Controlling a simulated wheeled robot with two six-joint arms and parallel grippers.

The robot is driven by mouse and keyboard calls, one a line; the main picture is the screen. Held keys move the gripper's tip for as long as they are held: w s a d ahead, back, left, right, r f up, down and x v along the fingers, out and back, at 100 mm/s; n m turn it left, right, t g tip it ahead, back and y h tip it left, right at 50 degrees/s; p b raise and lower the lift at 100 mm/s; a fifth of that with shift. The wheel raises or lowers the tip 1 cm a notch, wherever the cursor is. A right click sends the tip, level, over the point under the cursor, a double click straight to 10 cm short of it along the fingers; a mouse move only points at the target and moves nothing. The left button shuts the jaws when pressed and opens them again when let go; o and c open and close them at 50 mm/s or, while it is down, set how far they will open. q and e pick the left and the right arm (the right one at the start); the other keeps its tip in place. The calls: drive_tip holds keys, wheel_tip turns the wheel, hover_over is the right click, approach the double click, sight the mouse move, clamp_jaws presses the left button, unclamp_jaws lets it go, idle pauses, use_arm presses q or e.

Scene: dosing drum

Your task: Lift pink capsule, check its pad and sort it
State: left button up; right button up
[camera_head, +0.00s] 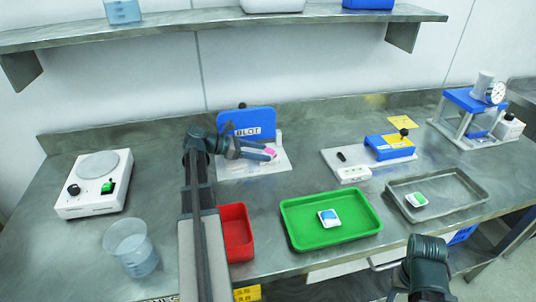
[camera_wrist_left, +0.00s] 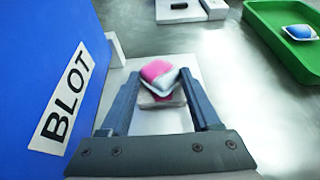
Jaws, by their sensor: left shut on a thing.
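The pink capsule (camera_head: 270,152) is pink and white. It sits between the fingers of my left gripper (camera_head: 268,155), in front of the blue BLOT board. In the left wrist view the capsule (camera_wrist_left: 158,74) is between the two dark fingertips, over a white plate (camera_wrist_left: 160,121). A small grey-brown pad (camera_wrist_left: 163,100) shows just below the capsule; I cannot tell whether they touch. My left gripper is shut on the capsule. The blue BLOT board (camera_head: 246,122) stands upright behind it and fills the left of the wrist view. My right gripper is not in view.
A red bin (camera_head: 236,232) is partly behind my left arm. A green tray (camera_head: 331,239) holds a blue-white capsule (camera_head: 329,217). A metal tray (camera_head: 447,215) holds a green-white capsule (camera_head: 416,200). A scale (camera_head: 97,165) and beaker (camera_head: 131,247) stand left. A blue device (camera_head: 388,147) stands right.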

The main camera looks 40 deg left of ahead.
use_arm(q)
drive_tip(key=c, duration=0.3)
drive_tip(key=shift+c, duration=0.2)
drive_tip(key=shift+r, duration=0.1)
drive_tip(key=shift+r+p, duration=0.55)
drive_tip(key=shift+p, duration=0.1)
wheel_tip(320, 180, up, 3)
drive_tip(key=p, duration=0.3)
drive_tip(key=shift+r, duration=0.1)
drive_tip(key=d, duration=0.2)
drive_tip(key=shift+s+d+f, duration=0.3)
drive_tip(key=shift+s+f, duration=0.05)
drive_tip(key=d, duration=0.4)
drive_tip(key=s+d, duration=0.1)
drive_tip(key=d, duration=0.3)
drive_tip(key=s+d+r, duration=0.1)
drive_tip(key=d, duration=0.4)
drive_tip(key=shift+d+r+p, duration=0.1)
drive_tip(key=shift+p, duration=0.25)
drive_tip(key=shift+s, duration=0.15)
